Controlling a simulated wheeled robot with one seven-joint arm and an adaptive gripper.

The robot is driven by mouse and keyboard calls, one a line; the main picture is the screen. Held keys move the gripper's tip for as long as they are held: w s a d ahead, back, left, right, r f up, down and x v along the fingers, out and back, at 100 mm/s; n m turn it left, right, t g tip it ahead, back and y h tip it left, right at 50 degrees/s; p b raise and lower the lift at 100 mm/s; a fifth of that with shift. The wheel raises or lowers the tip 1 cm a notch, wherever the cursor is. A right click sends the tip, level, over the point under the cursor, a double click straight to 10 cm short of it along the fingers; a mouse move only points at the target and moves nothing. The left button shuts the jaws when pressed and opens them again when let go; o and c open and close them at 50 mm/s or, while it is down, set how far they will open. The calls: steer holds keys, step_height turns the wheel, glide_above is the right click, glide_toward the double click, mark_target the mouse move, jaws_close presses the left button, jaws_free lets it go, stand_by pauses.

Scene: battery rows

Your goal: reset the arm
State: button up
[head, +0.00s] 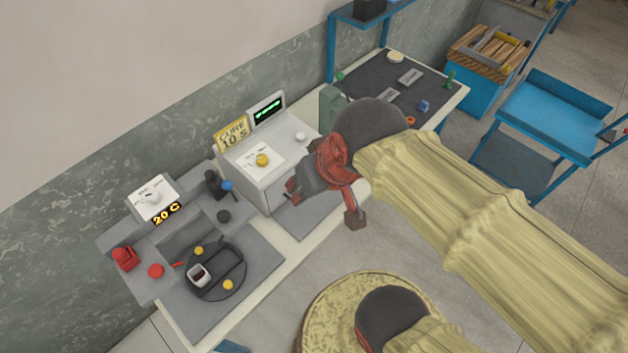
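My arm, in a pale yellow sleeve, reaches from the lower right toward the bench in the head view. My gripper (323,205) is at its end, near the picture's middle, with dark and red parts. Its two fingers stand wide apart, one toward the white cure box and one toward the bench's front edge. Nothing shows between them. The gripper appears above the bench, right of the cure box (283,187); its exact height cannot be told. The arm hides part of the bench behind it.
The long bench (272,268) runs along the wall. On it are a round black tray (238,275), a grey station with a 20 C display (166,213), a yellow CURE 10 S sign (232,133) and a dark mat (425,82). A blue cart (548,120) stands at the right.

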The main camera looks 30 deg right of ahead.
steer(key=shift+s+d+r+n+t+h, duration=0.1)
steer(key=shift+d+r+n+t+h, duration=0.2)
steer(key=shift+d+r+n, duration=0.15)
